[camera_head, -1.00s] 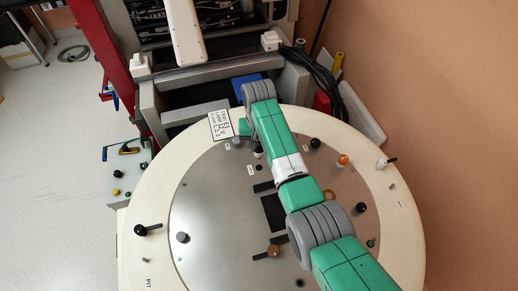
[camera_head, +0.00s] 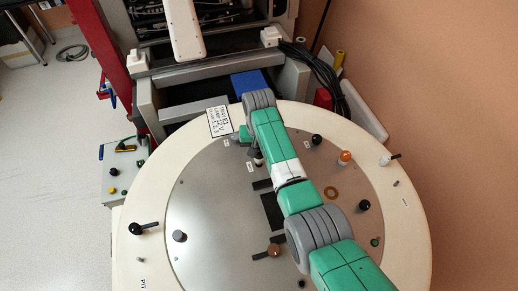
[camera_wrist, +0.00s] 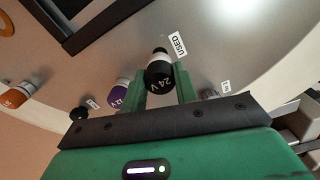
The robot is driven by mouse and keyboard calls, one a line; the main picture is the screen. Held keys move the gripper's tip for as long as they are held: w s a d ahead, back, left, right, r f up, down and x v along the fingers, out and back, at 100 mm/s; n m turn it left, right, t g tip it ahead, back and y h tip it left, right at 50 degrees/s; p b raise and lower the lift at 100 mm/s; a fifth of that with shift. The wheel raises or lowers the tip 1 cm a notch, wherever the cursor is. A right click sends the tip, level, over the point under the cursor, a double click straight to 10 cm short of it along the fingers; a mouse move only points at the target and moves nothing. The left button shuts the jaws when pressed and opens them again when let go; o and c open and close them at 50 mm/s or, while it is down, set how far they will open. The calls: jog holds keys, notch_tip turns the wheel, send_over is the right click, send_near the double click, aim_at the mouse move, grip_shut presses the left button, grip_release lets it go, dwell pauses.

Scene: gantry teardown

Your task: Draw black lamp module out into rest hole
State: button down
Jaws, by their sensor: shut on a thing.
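The black lamp module (camera_wrist: 159,78), marked "24 V", sits between the two green fingers of my gripper (camera_wrist: 164,88) in the wrist view. The gripper is shut on it. A darker, narrower part shows just beyond the module, close to a "USED" label (camera_wrist: 178,44) on the plate. I cannot tell whether the module's far end is inside a hole. In the head view my gripper (camera_head: 246,135) is low over the upper part of the round plate, beside the white sign, and the arm hides part of this area.
A purple "12 V" module (camera_wrist: 122,94) and an orange one (camera_wrist: 16,97) stand left of the gripper in the wrist view.

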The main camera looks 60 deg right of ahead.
jog(key=shift+f, duration=0.15)
dwell(0.4)
jog(key=shift+f+b, duration=0.45)
jog(key=shift+f, duration=0.05)
jog(key=shift+f, duration=0.15)
jog(key=shift+f+b, duration=0.7)
jog(key=shift+f, duration=0.05)
jog(key=c, duration=1)
grip_release()
notch_tip(320, 180, up, 8)
jog(key=shift+f+p, duration=0.1)
jog(key=shift+p, duration=0.35)
notch_tip(320, 180, up, 4)
jog(key=p, duration=0.4)
jog(key=shift+p, duration=0.35)
